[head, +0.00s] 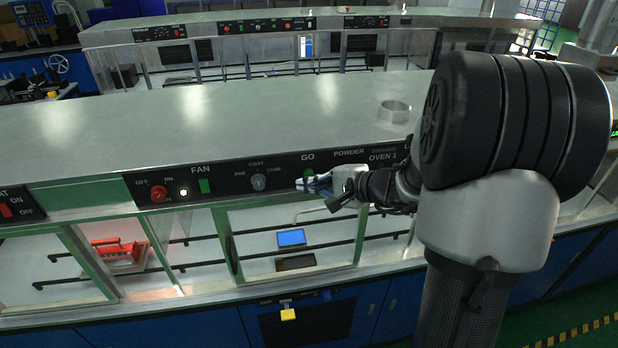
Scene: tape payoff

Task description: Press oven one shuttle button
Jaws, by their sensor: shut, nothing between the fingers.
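The oven one control panel (229,183) runs along the front edge of the long metal bench and carries the label OVEN 1. A green button (309,172) sits under the word GO, mostly hidden behind my gripper. No label reading shuttle is legible. My gripper (304,183) is shut and empty, pointing left in front of the panel at the GO button. I cannot tell whether its tips touch the button.
Left of it are a selector knob (259,182), a green fan switch (205,186), a lit lamp (183,191) and a red knob (158,194). Below are glazed openings with rails, a red part (113,250) and a blue screen (291,237). A metal ring (394,111) lies on the bench top.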

